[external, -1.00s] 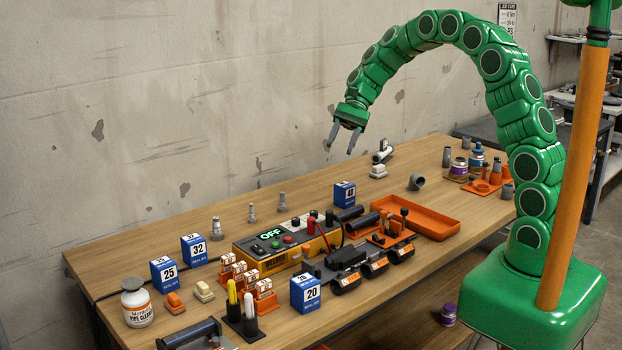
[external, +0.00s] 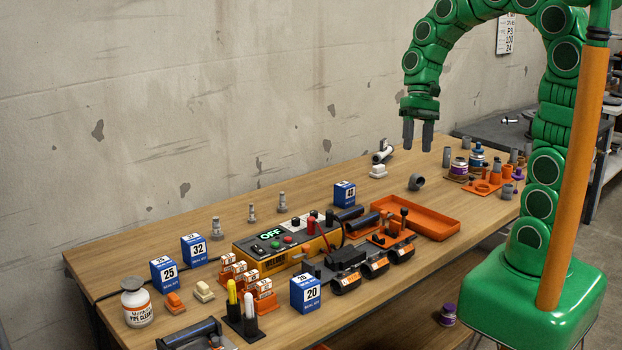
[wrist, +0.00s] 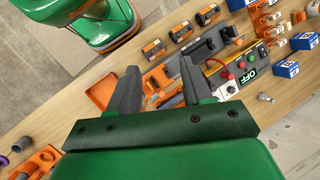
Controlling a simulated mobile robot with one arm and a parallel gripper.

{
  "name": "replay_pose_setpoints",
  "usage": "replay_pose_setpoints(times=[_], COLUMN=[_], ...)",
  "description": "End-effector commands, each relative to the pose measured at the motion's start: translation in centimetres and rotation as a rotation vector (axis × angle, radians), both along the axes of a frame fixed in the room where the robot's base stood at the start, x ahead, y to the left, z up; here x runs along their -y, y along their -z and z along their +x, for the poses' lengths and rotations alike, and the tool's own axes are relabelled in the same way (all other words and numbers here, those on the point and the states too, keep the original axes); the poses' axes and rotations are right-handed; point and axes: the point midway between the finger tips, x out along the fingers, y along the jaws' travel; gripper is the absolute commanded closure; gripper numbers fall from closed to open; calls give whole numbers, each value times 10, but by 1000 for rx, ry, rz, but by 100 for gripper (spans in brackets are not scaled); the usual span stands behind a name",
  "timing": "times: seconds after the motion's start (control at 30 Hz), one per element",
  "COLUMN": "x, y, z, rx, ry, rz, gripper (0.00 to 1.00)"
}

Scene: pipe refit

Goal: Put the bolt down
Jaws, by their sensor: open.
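Three grey metal bolt-like pieces stand upright along the back of the bench: a left one (external: 216,229), a middle one (external: 252,213) and a right one (external: 282,201). A grey piece of this kind also shows at the right in the wrist view (wrist: 266,98); which one it is I cannot tell. My gripper (external: 418,142) is open and empty, pointing down above the right half of the bench, well to the right of the bolts. Its two fingers stand apart in the wrist view (wrist: 159,74), with nothing between them.
An orange tray (external: 440,212) lies to the right of a yellow control box (external: 268,262) marked OFF. Blue boxes, black clamps and small orange parts crowd the left and front. A white-grey pipe fitting (external: 382,154) and bottles stand at the right. Bare wood lies between them.

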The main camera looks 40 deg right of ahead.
Motion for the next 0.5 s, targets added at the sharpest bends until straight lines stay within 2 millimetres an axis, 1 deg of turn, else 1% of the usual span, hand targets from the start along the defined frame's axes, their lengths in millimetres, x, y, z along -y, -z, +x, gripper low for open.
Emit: replay_pose_setpoints(times=[0.03,0.1,0.23,0.5], x=[4,9,21,48], y=[-2,-2,-2,4], z=[-12,-29,-57,-115], rx=[14,26,54,101], ry=[-21,-53,-111,-231], rz=[-16,-37,-79,-165], gripper=[51,51,51,51])
